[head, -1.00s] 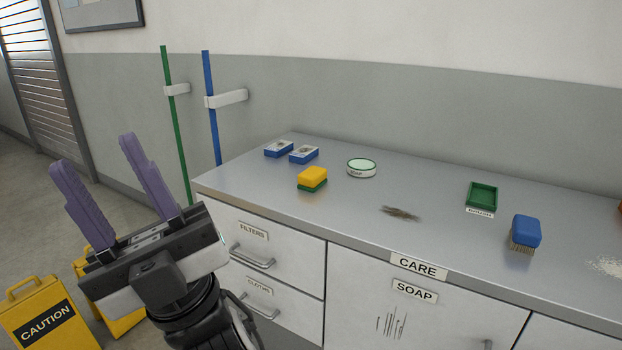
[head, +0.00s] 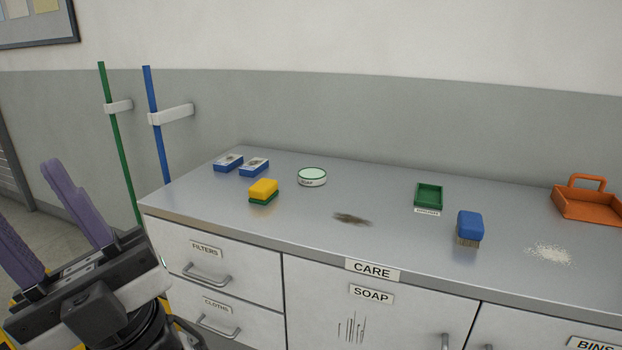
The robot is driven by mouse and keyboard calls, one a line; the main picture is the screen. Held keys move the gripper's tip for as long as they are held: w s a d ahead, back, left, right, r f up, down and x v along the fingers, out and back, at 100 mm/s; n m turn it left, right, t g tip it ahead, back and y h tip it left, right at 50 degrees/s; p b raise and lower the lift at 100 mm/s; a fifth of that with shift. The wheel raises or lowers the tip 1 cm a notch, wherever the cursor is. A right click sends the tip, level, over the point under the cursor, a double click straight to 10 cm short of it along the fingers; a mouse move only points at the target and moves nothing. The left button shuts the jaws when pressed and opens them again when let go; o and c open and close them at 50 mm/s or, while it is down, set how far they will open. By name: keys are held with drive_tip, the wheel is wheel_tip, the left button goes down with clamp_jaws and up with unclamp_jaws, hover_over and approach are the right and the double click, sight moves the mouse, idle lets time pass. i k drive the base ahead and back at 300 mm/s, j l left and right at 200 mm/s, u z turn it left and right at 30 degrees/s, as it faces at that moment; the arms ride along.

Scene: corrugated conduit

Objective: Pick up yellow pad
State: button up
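The yellow pad (head: 263,188) has a green underside and lies on the left part of the grey counter (head: 310,228), near its front edge. My gripper (head: 40,205) is at the lower left of the head view, left of the counter and apart from the pad. Its two purple fingers point up and stand apart with nothing between them.
A dark smear (head: 352,219), a green tray (head: 429,195), a blue brush (head: 469,228), white powder (head: 551,255) and an orange dustpan (head: 589,204) lie to the right.

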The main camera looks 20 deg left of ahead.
sight(266, 189)
drive_tip(key=i+l, duration=0.25)
drive_tip(key=i+l+u, duration=0.15)
drive_tip(key=u, duration=0.2)
drive_tip(key=i+l+u, duration=0.25)
drive_tip(key=u, duration=0.9)
drive_tip(key=i, duration=1.05)
